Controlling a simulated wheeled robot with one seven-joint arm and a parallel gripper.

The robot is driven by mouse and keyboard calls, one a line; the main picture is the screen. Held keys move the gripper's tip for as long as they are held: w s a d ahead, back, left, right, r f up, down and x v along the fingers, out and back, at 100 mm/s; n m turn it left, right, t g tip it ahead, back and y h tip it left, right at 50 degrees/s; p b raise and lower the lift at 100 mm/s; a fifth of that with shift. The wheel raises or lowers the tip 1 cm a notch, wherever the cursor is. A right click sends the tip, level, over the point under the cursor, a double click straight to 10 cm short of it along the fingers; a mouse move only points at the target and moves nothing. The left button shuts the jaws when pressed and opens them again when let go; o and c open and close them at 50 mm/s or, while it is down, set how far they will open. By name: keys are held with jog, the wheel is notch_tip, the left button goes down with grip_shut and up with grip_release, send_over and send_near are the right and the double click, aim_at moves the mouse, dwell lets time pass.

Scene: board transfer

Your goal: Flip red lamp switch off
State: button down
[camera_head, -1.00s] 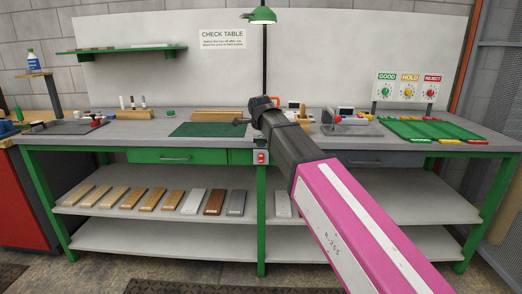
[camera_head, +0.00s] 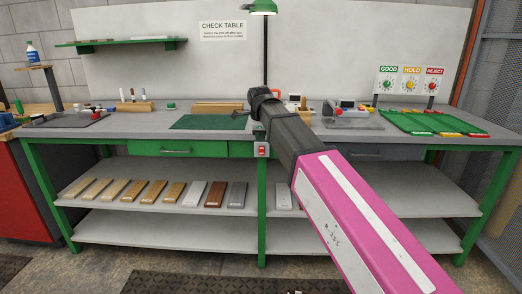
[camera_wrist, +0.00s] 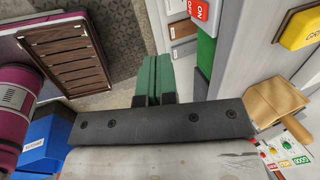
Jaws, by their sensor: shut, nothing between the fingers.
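The red lamp switch (camera_head: 262,150) is on a pale plate at the front edge of the workbench, above the green middle leg. In the wrist view the red switch (camera_wrist: 199,10) shows at the top edge, partly cut off, with white ON and OFF lettering. Which way its rocker is tipped I cannot tell. My gripper (camera_wrist: 154,62) has its green fingers together and empty, left of the switch in the wrist view and apart from it. In the head view the arm mostly hides the gripper. The green lamp (camera_head: 263,6) hangs at the top, with a bright underside.
The workbench (camera_head: 345,150) carries a green mat (camera_head: 210,122), a device with a small screen (camera_head: 347,107) and a green tray (camera_head: 425,122). Several boards lie on the shelf below.

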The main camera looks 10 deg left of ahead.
aim_at(261, 151)
jog(key=shift+f, duration=0.1)
jog(key=w+f, duration=0.2)
jog(key=f, duration=0.1)
jog(key=w+a+f, duration=0.1)
jog(key=w+f, duration=0.1)
jog(key=f, duration=0.1)
jog(key=w+f, duration=0.2)
jog(key=f, duration=0.1)
jog(key=shift+a+f, duration=0.15)
jog(key=shift+f, duration=0.2)
jog(key=shift+w+f, duration=0.1)
jog(key=shift+w, duration=0.35)
